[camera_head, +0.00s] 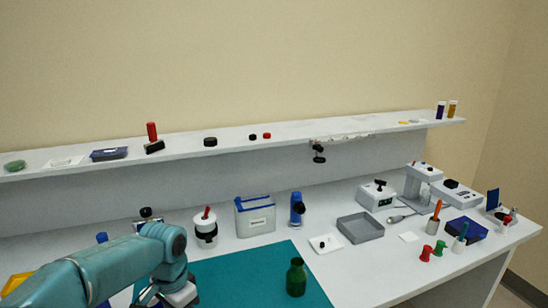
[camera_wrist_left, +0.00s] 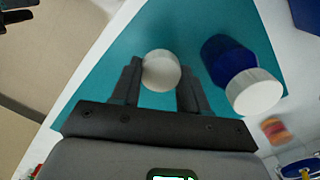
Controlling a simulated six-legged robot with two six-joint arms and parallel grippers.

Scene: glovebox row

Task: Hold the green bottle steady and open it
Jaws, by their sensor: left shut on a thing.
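The green bottle (camera_head: 296,279) stands upright on the teal mat (camera_head: 250,272), near the bottom of the head view. I see no separate cap on its neck, but it is too small to be sure. My left gripper is mostly cut off at the bottom of the head view, left of the bottle and apart from it. In the left wrist view my left gripper (camera_wrist_left: 160,90) is shut on a round white cap-like top (camera_wrist_left: 161,70). Whatever is under that top is hidden. A dark blue bottle with a white cap (camera_wrist_left: 254,92) is beside the right finger. My right gripper is not in view.
A blue-and-white box (camera_head: 255,217), a blue bottle (camera_head: 297,209) and a white jar with a red top (camera_head: 205,228) stand behind the mat. A grey tray (camera_head: 361,228) and a small white plate (camera_head: 325,244) lie to the right. A shelf (camera_head: 240,143) runs along the back.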

